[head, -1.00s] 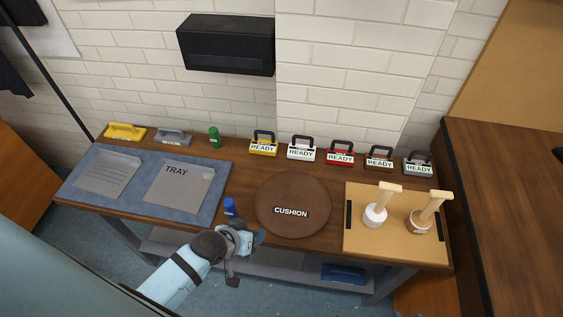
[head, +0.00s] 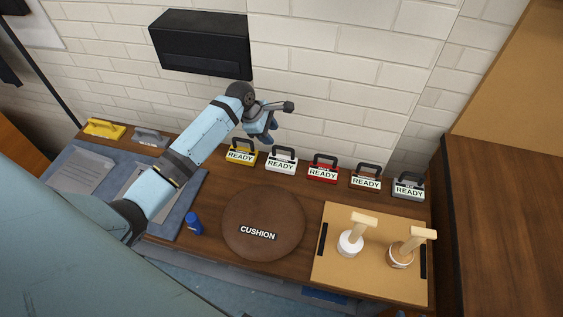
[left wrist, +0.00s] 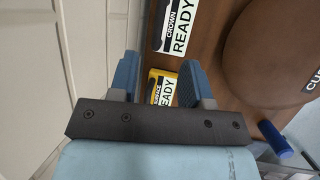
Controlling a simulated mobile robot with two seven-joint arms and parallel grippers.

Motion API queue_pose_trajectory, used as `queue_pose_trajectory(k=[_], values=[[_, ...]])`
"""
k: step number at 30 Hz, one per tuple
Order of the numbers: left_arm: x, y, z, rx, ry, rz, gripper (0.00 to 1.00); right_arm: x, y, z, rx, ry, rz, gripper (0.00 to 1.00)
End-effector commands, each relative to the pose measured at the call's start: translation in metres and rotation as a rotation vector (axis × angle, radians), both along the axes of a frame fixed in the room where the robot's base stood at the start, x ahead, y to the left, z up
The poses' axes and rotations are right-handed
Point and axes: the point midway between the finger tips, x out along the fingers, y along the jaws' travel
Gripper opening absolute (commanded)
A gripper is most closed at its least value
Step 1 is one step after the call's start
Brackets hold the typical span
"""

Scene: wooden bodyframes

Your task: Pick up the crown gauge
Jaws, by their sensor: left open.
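The crown gauge (head: 281,160) is a white block with a dark handle and a READY label, standing in the row along the back of the bench. It also shows in the left wrist view (left wrist: 176,27), where its label reads CROWN. My left gripper (head: 266,131) is open and empty, raised above the back of the bench near the wall. In the left wrist view, a yellow READY block (left wrist: 162,88) lies between the open fingers, below them. The crown gauge is beyond the fingertips. My right gripper is out of view.
Red (head: 322,170), brown (head: 366,177) and grey (head: 408,187) READY blocks stand to the right. A round brown cushion (head: 262,215), a blue bottle (head: 194,223) and a board with two wooden-handled tools (head: 335,284) are in front. A black box (head: 202,45) hangs on the wall.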

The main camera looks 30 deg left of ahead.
Motion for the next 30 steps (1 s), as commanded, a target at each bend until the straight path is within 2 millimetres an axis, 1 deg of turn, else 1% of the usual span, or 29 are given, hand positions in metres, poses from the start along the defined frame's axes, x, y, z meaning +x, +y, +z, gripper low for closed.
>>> queue_pose_trajectory(k=[1, 3, 6, 13, 21, 24, 30], values=[[0.003, -0.005, -0.01, -0.001, 0.002, -0.001, 0.44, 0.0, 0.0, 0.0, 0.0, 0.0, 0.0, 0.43], [0.007, -0.008, -0.021, -0.001, -0.001, -0.001, 0.44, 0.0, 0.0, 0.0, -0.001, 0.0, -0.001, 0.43], [0.01, -0.013, -0.034, 0.0, -0.001, -0.002, 0.44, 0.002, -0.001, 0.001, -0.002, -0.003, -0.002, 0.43], [0.015, -0.019, -0.048, 0.001, -0.002, -0.002, 0.44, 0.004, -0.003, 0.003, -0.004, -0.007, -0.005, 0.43], [0.026, -0.032, -0.082, 0.001, -0.002, -0.003, 0.44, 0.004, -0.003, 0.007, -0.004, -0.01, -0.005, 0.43], [0.027, -0.034, -0.088, 0.003, -0.004, -0.002, 0.44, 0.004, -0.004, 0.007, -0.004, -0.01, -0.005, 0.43], [0.027, -0.034, -0.088, 0.002, -0.004, -0.002, 0.44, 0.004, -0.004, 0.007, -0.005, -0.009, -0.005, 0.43]])
